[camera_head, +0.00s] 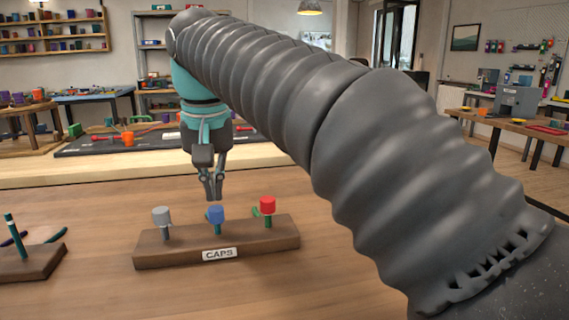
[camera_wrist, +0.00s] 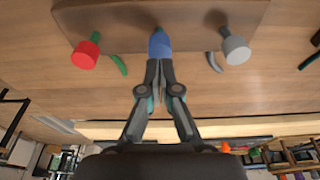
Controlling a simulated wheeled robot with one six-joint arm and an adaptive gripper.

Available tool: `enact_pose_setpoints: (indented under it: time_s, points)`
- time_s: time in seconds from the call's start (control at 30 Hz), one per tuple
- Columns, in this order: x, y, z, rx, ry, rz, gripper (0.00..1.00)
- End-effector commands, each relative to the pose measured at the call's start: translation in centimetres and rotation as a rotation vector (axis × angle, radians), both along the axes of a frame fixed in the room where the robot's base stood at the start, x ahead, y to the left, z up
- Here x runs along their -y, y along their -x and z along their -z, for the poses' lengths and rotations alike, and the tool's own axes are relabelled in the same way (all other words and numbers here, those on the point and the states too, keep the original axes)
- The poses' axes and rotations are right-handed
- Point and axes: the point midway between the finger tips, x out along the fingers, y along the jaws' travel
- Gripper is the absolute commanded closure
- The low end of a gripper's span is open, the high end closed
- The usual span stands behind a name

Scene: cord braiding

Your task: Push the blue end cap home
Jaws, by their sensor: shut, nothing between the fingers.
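The blue end cap (camera_head: 215,213) sits on the middle post of a wooden block labelled CAPS (camera_head: 277,239). In the wrist view the blue cap (camera_wrist: 159,45) shows just beyond the fingertips. My gripper (camera_head: 214,196) points down above the blue cap, with its fingers together and empty. The tips are close to the cap's top; I cannot tell if they touch it. It also shows in the wrist view (camera_wrist: 158,64). A grey cap (camera_head: 161,215) is to the left on its post and a red cap (camera_head: 267,204) to the right.
A wooden block with an upright teal peg (camera_head: 14,236) stands at the left edge of the table. A dark board (camera_head: 90,145) with an orange cup (camera_head: 128,139) lies on the bench behind. The table in front of the caps block is clear.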

Motion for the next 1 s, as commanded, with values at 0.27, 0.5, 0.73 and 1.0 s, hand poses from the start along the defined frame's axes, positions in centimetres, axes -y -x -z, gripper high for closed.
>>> enact_pose_setpoints:
  time_s: [0.27,0.5,0.73,1.0]
  points:
    - [0.0,0.0,-2.0,0.000,0.000,0.000,1.00]
    - [0.0,0.0,-3.6,0.000,0.000,0.000,1.00]
    - [0.0,-0.1,-5.1,0.001,0.000,0.000,1.00]
    - [0.0,0.0,-6.3,-0.001,0.000,0.000,1.00]
